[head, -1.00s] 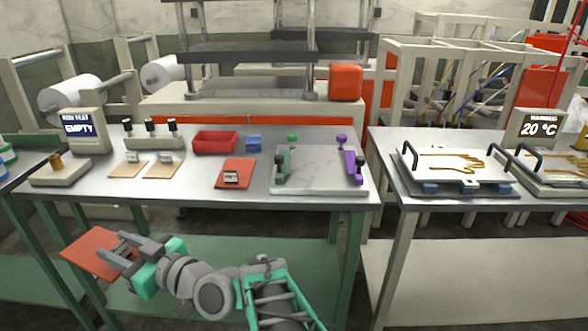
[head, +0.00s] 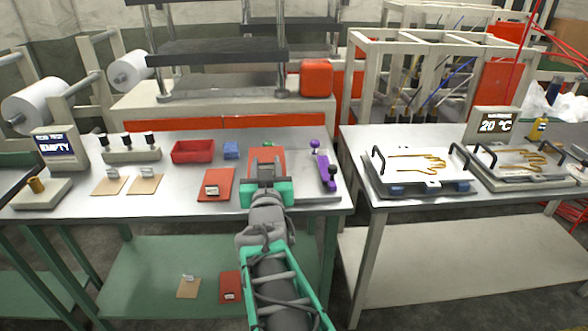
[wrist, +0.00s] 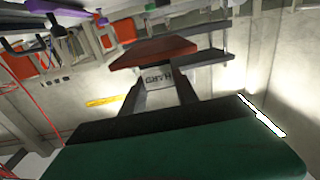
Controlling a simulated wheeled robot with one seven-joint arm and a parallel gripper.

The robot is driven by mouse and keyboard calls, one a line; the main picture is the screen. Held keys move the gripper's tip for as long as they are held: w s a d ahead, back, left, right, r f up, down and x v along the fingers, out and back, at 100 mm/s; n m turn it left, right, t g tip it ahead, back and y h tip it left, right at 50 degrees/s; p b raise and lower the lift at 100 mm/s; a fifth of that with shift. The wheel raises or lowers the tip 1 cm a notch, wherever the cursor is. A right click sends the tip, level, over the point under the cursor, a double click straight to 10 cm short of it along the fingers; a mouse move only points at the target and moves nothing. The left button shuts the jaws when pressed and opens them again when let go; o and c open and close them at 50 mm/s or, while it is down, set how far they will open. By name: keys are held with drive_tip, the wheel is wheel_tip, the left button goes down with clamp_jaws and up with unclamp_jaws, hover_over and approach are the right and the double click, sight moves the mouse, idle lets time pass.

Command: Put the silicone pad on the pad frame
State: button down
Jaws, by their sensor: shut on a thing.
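My gripper (head: 265,172) is shut on a flat red-orange pad (head: 266,154) by a small tag block at its near end. The pad is over the right part of the left table, above the pad frame (head: 318,196); I cannot tell the gap between them. The frame is a pale plate, mostly hidden behind my gripper and the pad. Its purple clamp (head: 325,172) shows at the right; the green clamp is largely hidden. In the wrist view the pad (wrist: 153,52) sits beyond the fingertips, with a tag (wrist: 160,76) between them.
A similar red pad (head: 216,183) lies left of the frame, by a red bin (head: 192,151) and a blue block (head: 231,150). Two tan pads (head: 145,184) lie farther left. The right table holds a glove-pattern plate (head: 415,164). More pads (head: 230,284) lie on the lower shelf.

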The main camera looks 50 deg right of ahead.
drive_tip(key=d+f+b, duration=0.2)
drive_tip(key=d+f, duration=0.1)
drive_tip(key=d, duration=0.1)
drive_tip(key=w+d+f+b, duration=0.1)
drive_tip(key=d+f+b, duration=0.1)
drive_tip(key=d, duration=0.3)
drive_tip(key=d+f+b, duration=0.2)
drive_tip(key=d+f, duration=0.2)
drive_tip(key=shift+w+d+f, duration=0.15)
drive_tip(key=shift+w+d, duration=0.25)
drive_tip(key=f, duration=0.1)
drive_tip(key=f+b, duration=0.2)
drive_tip(key=shift+w+d+f, duration=0.1)
drive_tip(key=shift+d+f, duration=0.15)
drive_tip(key=shift+r, duration=0.1)
drive_tip(key=c, duration=0.9)
unclamp_jaws()
